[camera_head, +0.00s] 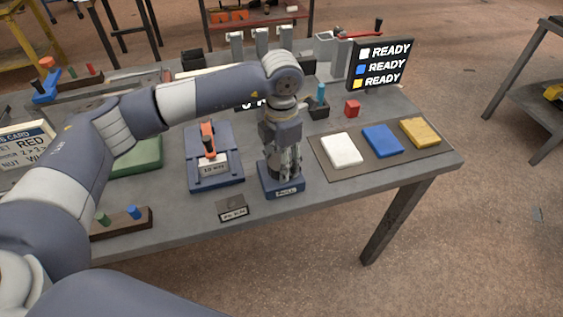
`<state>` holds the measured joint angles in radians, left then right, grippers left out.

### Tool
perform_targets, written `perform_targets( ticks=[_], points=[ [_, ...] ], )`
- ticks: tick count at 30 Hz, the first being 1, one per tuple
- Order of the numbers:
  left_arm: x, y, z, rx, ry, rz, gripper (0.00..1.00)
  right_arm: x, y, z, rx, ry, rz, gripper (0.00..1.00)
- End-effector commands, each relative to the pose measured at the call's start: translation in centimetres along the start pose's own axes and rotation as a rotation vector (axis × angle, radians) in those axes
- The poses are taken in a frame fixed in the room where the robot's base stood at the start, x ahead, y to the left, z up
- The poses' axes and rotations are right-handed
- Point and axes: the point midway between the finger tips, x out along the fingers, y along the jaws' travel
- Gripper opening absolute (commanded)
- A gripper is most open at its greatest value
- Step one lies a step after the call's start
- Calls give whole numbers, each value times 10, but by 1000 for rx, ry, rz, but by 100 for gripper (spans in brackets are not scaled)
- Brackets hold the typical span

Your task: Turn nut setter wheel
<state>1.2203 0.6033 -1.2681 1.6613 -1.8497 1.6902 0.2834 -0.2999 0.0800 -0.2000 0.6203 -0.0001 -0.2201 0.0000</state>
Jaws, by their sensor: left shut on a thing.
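My left gripper (285,172) points down, with its fingers shut on a part at the top of a small blue base (283,192) near the bench's front edge. The part appears to be the nut setter wheel; the fingers and wrist hide nearly all of it, so its turn angle cannot be told. The blue base has a pale label on its front, too small to read surely. My right gripper is not in view.
A blue fixture with an orange handle (208,138) stands left of the gripper. A small sign (233,208) is in front. White (342,150), blue (382,140) and yellow (420,132) pads lie to the right. A display (381,66) reads READY on three lines.

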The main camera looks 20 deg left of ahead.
Motion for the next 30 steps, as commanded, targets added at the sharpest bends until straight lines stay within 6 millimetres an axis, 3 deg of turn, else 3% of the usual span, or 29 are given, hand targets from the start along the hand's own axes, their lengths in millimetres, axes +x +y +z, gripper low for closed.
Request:
perform_targets(
  ticks=[10,11,13,14,25,30],
  points=[
    [0,0,0,2,2,0,24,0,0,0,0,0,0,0],
    [0,0,0,2,1,0,50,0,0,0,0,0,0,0],
    [0,0,0,1,1,0,66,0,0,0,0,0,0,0],
    [0,0,0,1,1,0,68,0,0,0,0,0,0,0],
    [-3,0,0,1,-1,0,68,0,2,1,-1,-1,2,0],
    [-24,1,1,0,-3,2,68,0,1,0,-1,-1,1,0]
  ],
)
